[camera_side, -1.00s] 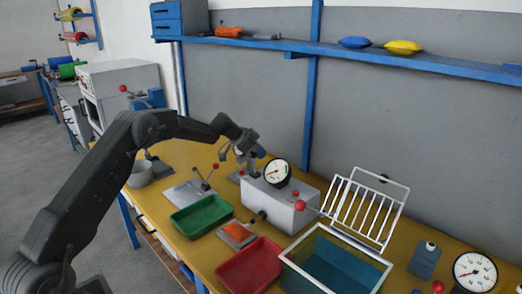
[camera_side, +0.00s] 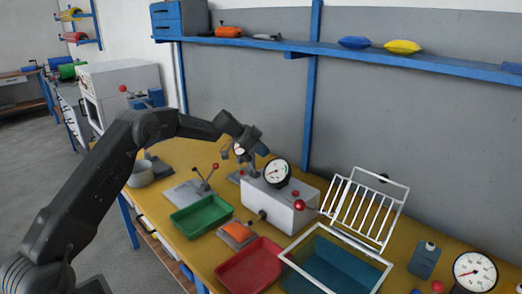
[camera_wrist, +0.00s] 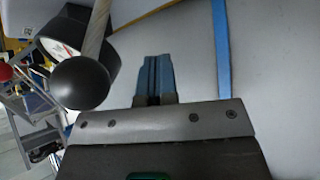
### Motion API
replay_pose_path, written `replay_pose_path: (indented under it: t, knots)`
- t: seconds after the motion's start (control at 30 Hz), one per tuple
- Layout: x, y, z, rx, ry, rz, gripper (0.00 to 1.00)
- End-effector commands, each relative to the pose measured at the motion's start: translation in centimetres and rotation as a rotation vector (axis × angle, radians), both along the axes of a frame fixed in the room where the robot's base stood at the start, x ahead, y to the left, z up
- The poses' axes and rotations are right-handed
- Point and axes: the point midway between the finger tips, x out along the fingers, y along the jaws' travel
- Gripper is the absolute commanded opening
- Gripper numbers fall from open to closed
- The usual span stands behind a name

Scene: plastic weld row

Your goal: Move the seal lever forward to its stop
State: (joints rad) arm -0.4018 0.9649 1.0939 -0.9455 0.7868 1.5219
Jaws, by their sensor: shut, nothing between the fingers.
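My gripper (camera_side: 254,172) is shut and empty, just left of the dial gauge (camera_side: 276,172) on the grey box-shaped unit (camera_side: 282,205). In the wrist view its blue-grey fingers (camera_wrist: 155,76) are together. A black ball knob (camera_wrist: 80,83) on a pale rod stands close to the camera, left of the fingers and apart from them in the picture. In the side view a red knob (camera_side: 299,205) is at the unit's right and a dark knob (camera_side: 262,215) at its front. No label shows which of these is the seal lever.
A plate with small levers (camera_side: 197,190) stands left of the unit. A green tray (camera_side: 201,216), a red tray (camera_side: 249,266) and a blue tank (camera_side: 335,262) with a raised white rack (camera_side: 364,209) lie in front and right. The wall shelf (camera_side: 340,54) runs above.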

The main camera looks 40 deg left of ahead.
Motion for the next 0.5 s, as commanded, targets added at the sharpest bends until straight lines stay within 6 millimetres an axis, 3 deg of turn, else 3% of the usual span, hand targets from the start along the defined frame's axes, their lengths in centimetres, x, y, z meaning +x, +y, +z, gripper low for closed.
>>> replay_pose_path:
  t: [0.5]
  knots:
    - [0.0,0.1,5.0,0.003,-0.003,0.001,0.0]
